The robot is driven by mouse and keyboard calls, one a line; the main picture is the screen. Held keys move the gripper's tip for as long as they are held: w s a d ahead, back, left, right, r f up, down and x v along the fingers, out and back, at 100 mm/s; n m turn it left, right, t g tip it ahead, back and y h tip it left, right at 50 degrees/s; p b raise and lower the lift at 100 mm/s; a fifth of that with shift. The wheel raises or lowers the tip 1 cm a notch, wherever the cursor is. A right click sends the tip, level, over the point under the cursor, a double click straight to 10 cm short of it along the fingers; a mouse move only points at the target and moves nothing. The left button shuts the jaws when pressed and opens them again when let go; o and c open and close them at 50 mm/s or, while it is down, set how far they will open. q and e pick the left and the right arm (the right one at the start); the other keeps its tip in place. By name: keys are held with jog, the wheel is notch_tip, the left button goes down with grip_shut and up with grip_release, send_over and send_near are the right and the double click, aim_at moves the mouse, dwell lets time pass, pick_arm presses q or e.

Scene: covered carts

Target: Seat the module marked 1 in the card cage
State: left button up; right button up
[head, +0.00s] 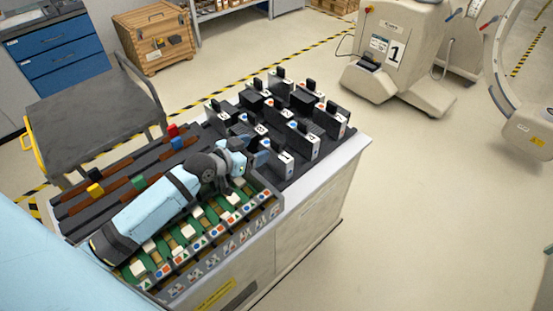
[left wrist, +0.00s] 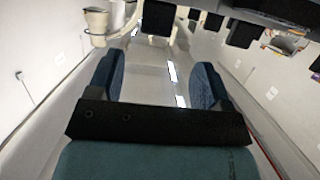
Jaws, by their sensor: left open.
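The module marked 1 (head: 285,158) is a dark block with a white label, at the near edge of a group of dark modules on the cart. The card cage (head: 215,258) is a green-floored row of slots with coloured symbols along the cart's front edge. My left arm reaches over the cage and hides part of it. My left gripper (head: 262,151) is open, just left of the module marked 1. I cannot tell whether they touch. In the left wrist view my two blue fingers (left wrist: 154,82) stand apart with nothing clearly held between them. My right gripper is out of view.
Several other dark modules (head: 305,100) with upright handles stand close behind. Rails with coloured blocks (head: 138,182) lie left of my arm. A grey trolley (head: 85,112) stands beyond the cart. A beige machine (head: 395,50), also marked 1, stands on open floor at the back right.

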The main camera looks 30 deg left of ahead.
aim_at(274, 145)
pick_arm(q)
jog(key=shift+x, duration=0.95)
jog(key=shift+s+f+p+x, duration=0.1)
jog(key=shift+f+x, duration=0.05)
jog(key=shift+x, duration=0.75)
jog(key=shift+s+f+p+x, duration=0.1)
jog(key=shift+f+x, duration=0.1)
jog(key=shift+x, duration=0.7)
jog(key=shift+f+p+x, duration=0.1)
jog(key=shift+f+x, duration=0.05)
jog(key=shift+x, duration=0.7)
jog(key=shift+d, duration=0.1)
grip_shut()
